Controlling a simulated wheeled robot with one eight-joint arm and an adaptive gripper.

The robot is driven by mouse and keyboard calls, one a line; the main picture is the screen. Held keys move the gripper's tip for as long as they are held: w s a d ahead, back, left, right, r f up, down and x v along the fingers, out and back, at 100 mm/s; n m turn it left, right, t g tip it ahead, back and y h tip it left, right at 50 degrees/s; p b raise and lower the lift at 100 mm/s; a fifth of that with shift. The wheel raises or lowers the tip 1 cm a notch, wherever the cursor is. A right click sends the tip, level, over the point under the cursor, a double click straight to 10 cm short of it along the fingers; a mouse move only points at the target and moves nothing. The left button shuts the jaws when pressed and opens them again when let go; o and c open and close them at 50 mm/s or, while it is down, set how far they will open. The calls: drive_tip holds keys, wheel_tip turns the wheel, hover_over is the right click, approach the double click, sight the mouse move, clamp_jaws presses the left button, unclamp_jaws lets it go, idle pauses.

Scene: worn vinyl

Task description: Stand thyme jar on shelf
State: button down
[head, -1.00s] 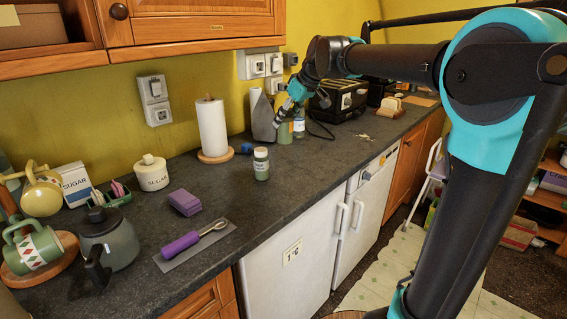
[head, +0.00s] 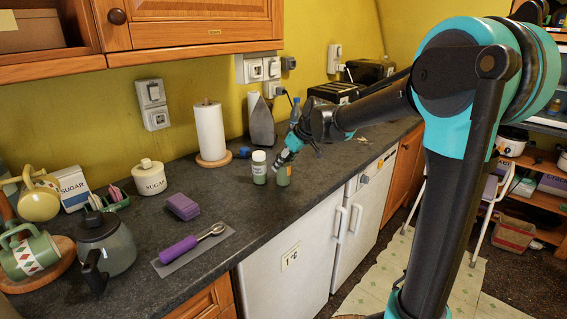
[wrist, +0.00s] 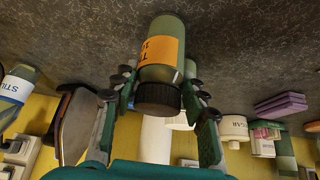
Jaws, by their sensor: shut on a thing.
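A green jar with a dark cap and an orange label (wrist: 162,68) is between the fingers of my gripper (wrist: 158,98), which is shut on it. The label is only partly legible, so I cannot confirm that it is thyme. In the head view this jar (head: 284,176) is upright, low over the counter, under my gripper (head: 287,161); I cannot tell whether it touches. Another green jar with a white cap (head: 259,168) stands just left of it. An open wooden shelf compartment (head: 82,62) is at the top left.
The dark counter (head: 235,215) has free room in front of the jars. A paper towel roll (head: 209,134), an iron (head: 261,122) and a blue bottle (head: 295,110) stand behind.

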drive_tip(key=c, duration=0.8)
unclamp_jaws()
drive_tip(key=shift+c, duration=0.2)
